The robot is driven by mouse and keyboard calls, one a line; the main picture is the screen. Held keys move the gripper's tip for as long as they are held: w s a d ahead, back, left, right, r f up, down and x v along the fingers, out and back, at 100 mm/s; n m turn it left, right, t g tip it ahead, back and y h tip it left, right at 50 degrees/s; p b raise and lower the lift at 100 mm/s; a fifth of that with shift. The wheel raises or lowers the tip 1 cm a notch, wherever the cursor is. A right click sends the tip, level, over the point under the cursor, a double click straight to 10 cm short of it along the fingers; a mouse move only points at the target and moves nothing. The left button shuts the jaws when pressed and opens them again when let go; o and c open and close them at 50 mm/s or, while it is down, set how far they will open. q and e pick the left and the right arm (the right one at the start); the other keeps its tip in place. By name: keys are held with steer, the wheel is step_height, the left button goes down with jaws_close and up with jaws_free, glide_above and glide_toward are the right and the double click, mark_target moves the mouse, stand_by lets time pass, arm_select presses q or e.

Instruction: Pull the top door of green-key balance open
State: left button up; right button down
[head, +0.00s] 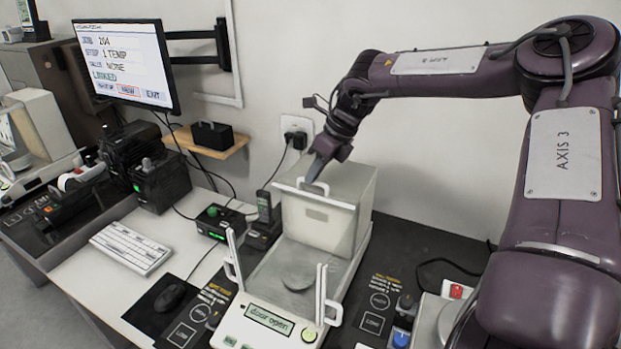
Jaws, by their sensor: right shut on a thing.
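The display text seems to read "door open". Its round pan (298,278) shows in the chamber. My left gripper is not in view.
White side handles (234,262) stand upright at the balance's front corners. A keyboard (131,248), mouse (169,297) and monitor (124,62) are farther left. Another device (432,322) is at right.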

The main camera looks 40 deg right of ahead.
steer(key=c, duration=1.5)
jaws_free()
steer(key=b+v, duration=0.2)
steer(key=v, duration=0.5)
steer(key=shift+s+d+r, duration=0.1)
steer(key=shift+r, duration=0.3)
steer(key=shift+f, duration=0.1)
